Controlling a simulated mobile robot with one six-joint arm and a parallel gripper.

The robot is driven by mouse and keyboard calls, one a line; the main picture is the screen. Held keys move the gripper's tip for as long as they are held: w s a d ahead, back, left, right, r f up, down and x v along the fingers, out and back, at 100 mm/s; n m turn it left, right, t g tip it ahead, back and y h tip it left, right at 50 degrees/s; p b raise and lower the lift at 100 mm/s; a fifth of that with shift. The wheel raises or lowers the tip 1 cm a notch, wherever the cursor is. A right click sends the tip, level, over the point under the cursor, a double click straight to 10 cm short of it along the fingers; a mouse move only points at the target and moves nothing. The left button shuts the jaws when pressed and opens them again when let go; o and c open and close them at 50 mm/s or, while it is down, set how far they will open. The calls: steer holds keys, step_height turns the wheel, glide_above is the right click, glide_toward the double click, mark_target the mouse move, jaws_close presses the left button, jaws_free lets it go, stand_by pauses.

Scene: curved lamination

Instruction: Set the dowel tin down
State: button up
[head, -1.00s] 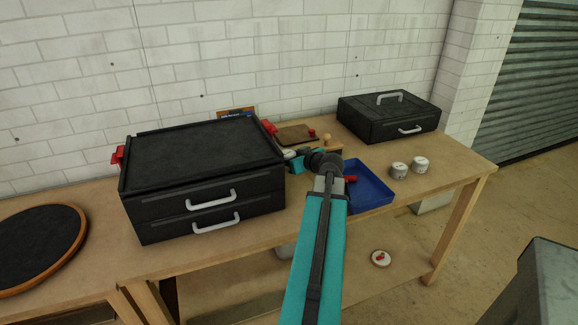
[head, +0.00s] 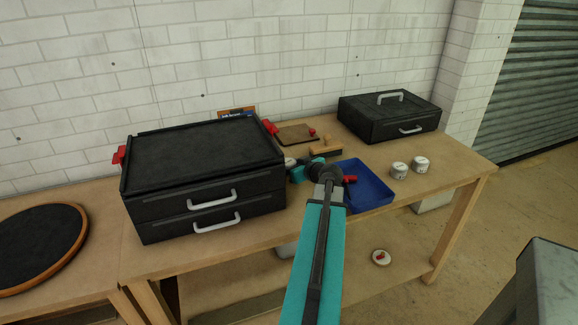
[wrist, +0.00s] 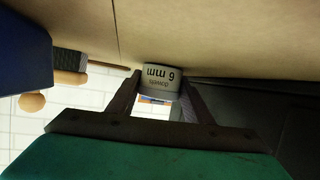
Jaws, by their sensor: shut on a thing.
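The dowel tin (wrist: 161,80) is a small grey-white cylinder with upside-down lettering, "dowels 6 mm", in the wrist view. My gripper (wrist: 160,92) is shut on it, with one dark finger on each side. In the head view the tin (head: 290,162) shows only as a pale bit between my gripper (head: 296,170) and the black drawer box. It is close to the workbench top (wrist: 215,35); I cannot tell whether it touches.
The black two-drawer box (head: 205,160) stands just left of my gripper. A blue tray (head: 372,190) lies to the right, with two white tins (head: 399,170) beyond it. A wooden block with a knob (head: 325,151) and a brown board (head: 297,135) lie behind.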

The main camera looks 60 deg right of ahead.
steer(key=shift+f+b, duration=0.15)
steer(key=shift+b, duration=0.15)
steer(key=o, duration=1.1)
steer(key=shift+r+p, duration=0.2)
steer(key=shift+p, duration=0.15)
steer(key=b+v, duration=0.1)
steer(key=v, duration=0.3)
steer(key=b+v, duration=0.1)
steer(key=v, duration=0.3)
steer(key=shift+s+a+f, duration=0.1)
steer(key=shift+s+a, duration=0.05)
steer(key=shift+s, duration=0.2)
steer(key=shift+s+b, duration=0.25)
steer(key=shift+b, duration=0.8)
steer(key=shift+b, duration=0.3)
steer(key=s+b, duration=0.1)
steer(key=b, duration=0.3)
steer(key=shift+a+r, duration=0.15)
steer(key=shift+r, duration=0.25)
steer(key=b, duration=0.2)
steer(key=s+b, duration=0.1)
steer(key=b, duration=0.1)
steer(key=shift+a+r, duration=0.15)
steer(key=shift+a, duration=0.15)
